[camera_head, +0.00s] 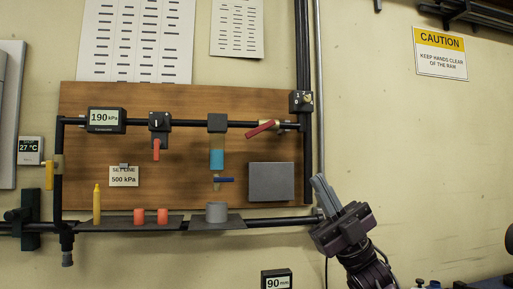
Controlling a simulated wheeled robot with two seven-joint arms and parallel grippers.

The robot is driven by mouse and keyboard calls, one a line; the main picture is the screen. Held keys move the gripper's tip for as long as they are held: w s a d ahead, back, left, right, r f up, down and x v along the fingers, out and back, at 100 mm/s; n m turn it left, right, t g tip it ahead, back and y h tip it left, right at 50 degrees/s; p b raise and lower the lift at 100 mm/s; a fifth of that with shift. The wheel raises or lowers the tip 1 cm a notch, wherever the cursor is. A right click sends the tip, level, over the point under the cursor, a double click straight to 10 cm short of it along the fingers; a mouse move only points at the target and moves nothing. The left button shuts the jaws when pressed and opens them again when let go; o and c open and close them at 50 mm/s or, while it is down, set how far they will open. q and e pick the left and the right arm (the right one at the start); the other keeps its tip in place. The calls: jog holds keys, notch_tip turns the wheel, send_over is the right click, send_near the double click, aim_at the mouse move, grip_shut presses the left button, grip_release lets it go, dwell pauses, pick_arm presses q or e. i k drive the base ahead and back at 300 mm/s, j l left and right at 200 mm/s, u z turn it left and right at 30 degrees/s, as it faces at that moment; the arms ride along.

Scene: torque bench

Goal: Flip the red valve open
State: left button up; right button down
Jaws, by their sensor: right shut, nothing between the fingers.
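A dark red lever handle (262,129) sits on the right part of the black horizontal pipe, slanting a little up to the right. I cannot tell from the picture alone which one is the red valve. My right gripper (319,183) is shut and empty, its grey fingers pointing up and slightly left. It is below and to the right of the dark red lever, apart from it. My left gripper is out of view.
A wooden backboard (100,155) carries the pipes, a 190 kPa gauge (105,117), a blue lever (224,180) and a grey box (271,182). A yellow handle (49,175) is at the left. A lower shelf (120,224) holds small parts.

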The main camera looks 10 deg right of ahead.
aim_at(270, 123)
jog(key=i, duration=1.25)
